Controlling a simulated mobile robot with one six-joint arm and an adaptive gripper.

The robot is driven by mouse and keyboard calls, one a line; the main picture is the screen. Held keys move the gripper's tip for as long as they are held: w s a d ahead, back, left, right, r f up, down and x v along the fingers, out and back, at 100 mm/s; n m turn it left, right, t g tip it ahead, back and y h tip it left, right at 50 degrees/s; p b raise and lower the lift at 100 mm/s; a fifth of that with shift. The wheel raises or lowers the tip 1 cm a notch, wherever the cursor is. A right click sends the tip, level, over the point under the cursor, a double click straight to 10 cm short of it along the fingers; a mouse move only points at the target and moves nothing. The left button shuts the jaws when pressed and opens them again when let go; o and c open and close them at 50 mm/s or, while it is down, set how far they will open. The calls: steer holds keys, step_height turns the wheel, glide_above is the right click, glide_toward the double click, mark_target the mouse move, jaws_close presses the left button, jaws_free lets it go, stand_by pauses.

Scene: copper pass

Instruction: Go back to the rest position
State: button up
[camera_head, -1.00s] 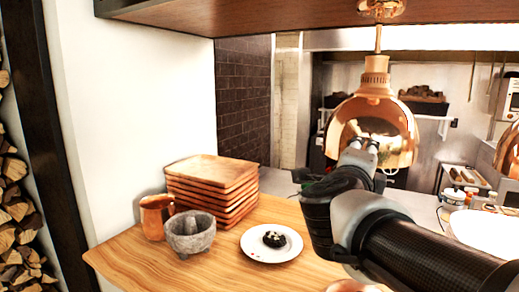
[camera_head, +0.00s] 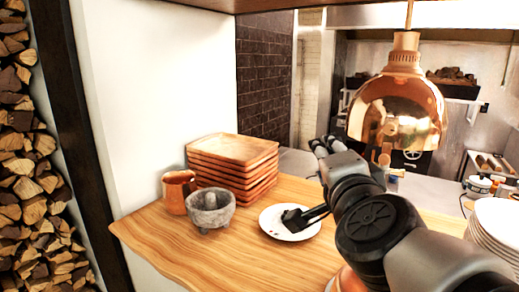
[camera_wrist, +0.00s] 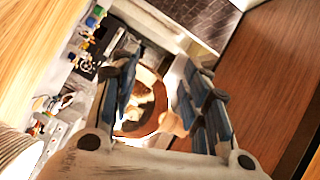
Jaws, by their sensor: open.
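My gripper (camera_head: 325,146) is raised above the counter at its back edge, left of the copper lamp, pointing away from the head camera. In the wrist view its fingers (camera_wrist: 155,100) are spread apart with nothing between them; the copper lamp (camera_wrist: 143,108) shows beyond the gap. My arm comes in from the lower right in the head view. A dark shape lies across the white plate (camera_head: 272,226) in that view; I cannot tell how much of it is my wrist and how much is the dark food on the plate.
A stack of wooden trays (camera_head: 228,165), a copper mug (camera_head: 176,192) and a grey stone mortar (camera_head: 211,212) stand left on the wooden counter (camera_head: 165,240). The copper lamp (camera_head: 400,105) hangs close right of my gripper. White plates (camera_head: 498,225) are stacked at right. A wooden shelf hangs overhead.

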steer(key=s+a+f+n+g+y, duration=0.4)
steer(key=s+a+f+n, duration=0.15)
steer(key=f+n, duration=0.3)
steer(key=s+d+f+n+g+h, duration=0.1)
steer(key=s+d+f+n+g, duration=0.2)
steer(key=s+f, duration=0.5)
steer(key=s+d+f+n+g+h, duration=0.1)
steer(key=s+d+f+n+g, duration=0.2)
steer(key=s+f, duration=0.6)
steer(key=shift+s+g+h, duration=0.3)
steer(key=shift+s+g, duration=0.15)
steer(key=shift+g, duration=0.75)
